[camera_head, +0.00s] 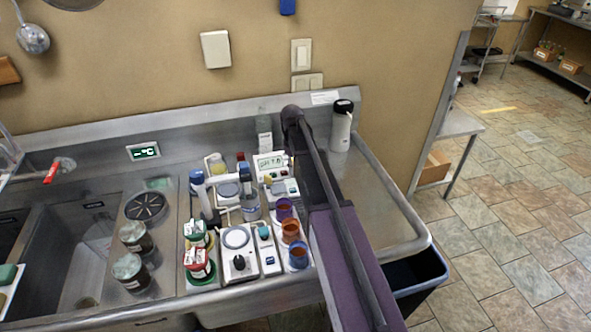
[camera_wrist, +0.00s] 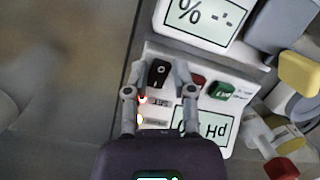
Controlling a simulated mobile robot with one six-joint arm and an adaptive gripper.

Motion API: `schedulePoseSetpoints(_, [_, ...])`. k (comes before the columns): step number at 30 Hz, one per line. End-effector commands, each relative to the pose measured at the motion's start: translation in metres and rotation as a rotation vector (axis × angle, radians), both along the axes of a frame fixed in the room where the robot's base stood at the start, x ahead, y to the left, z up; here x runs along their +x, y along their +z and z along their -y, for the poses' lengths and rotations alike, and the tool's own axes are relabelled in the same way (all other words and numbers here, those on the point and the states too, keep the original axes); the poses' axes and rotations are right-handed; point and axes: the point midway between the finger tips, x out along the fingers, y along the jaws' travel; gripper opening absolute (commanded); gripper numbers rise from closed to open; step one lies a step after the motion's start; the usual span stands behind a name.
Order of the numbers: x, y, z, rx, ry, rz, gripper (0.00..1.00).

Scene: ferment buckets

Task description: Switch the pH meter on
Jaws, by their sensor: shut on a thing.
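The pH meter (camera_wrist: 218,146) is a white panel in the wrist view, with a display marked pH that appears upside down. A black switch (camera_wrist: 159,70) with a light round mark stands at its upper left. My gripper (camera_wrist: 160,74) has one finger on each side of this switch and is shut on it. A green button (camera_wrist: 221,90) and a red part are to the right. A small red-orange light shows by the left finger. In the head view the meter's front (camera_head: 286,188) is partly visible beside my arm; the gripper is hidden there.
A second meter (camera_wrist: 205,14) with a percent display is close above the switch. Several cups and jars, including a purple cup (camera_head: 284,208), crowd the steel counter. A white-and-black flask (camera_head: 341,127) stands right of my arm.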

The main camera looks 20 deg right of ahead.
Motion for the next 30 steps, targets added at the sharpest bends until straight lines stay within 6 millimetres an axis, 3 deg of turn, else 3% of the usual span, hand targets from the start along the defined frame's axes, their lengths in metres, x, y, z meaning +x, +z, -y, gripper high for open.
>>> schedulePoseSetpoints(14, [0.0008, 0.0001, -0.0008, 0.003, 0.002, -0.074, 0.0])
schedulePoseSetpoints(15, [0.0007, 0.0002, -0.0008, 0.003, 0.002, -0.074, 0.36])
schedulePoseSetpoints(18, [0.0008, 0.0001, -0.0007, 0.004, 0.002, -0.073, 0.65])
schedulePoseSetpoints(30, [0.001, 0.0003, -0.0001, 0.002, 0.0, -0.07, 0.65])
